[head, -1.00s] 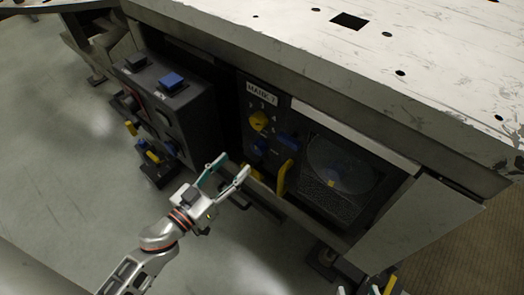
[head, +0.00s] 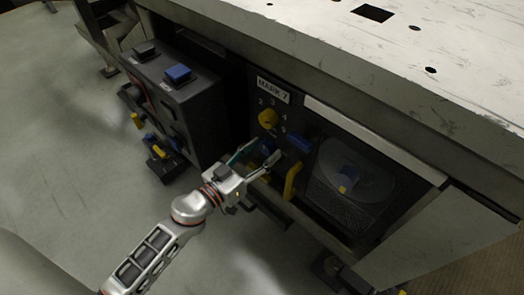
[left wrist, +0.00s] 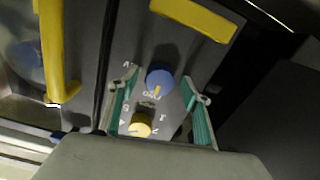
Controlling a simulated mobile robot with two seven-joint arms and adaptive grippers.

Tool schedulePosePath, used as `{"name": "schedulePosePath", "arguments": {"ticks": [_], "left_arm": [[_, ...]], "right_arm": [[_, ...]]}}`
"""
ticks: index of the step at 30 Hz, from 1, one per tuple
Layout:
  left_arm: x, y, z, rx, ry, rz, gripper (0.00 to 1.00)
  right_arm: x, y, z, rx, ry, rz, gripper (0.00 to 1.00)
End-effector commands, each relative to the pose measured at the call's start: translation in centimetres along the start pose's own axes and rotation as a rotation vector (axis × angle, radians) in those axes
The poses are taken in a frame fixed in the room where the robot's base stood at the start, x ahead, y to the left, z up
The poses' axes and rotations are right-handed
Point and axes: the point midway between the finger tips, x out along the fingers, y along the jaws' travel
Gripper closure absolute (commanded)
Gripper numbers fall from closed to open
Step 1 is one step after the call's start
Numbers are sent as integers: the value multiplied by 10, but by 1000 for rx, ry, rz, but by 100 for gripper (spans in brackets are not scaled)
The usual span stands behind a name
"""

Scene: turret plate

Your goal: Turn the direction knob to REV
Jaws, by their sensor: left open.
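A blue round knob (head: 266,147) sits on the dark MARK 7 panel, below a yellow knob (head: 268,118) ringed by numbers. In the left wrist view the blue knob (left wrist: 160,79) has a pale yellow pointer toward the bottom of the picture. My left gripper (head: 265,152) is at the panel, partly covering the blue knob in the head view. In the left wrist view its open green-padded fingers (left wrist: 160,84) stand either side of the blue knob, with gaps. My right gripper is not in view.
A yellow handle (head: 291,181) stands close right of my left gripper, beside a round-disc window (head: 352,178). A blue block (head: 300,143) is above it. A dark control box (head: 180,105) stands left. The worn white tabletop (head: 330,35) overhangs the panel.

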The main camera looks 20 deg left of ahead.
Motion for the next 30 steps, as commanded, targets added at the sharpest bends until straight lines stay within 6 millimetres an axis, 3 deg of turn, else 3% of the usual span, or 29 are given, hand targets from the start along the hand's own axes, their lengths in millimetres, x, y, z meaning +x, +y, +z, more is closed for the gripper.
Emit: {"name": "schedulePosePath", "arguments": {"ticks": [6,10,11,22,30], "left_arm": [[0,0,0,0,0,0,52],[0,0,0,0,0,0,86],[0,0,0,0,0,0,90],[0,0,-1,35,2,0,90],[1,0,-3,192,6,0,90]], "right_arm": [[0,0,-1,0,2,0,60],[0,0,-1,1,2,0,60],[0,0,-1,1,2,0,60],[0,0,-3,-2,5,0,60],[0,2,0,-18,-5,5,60]]}}
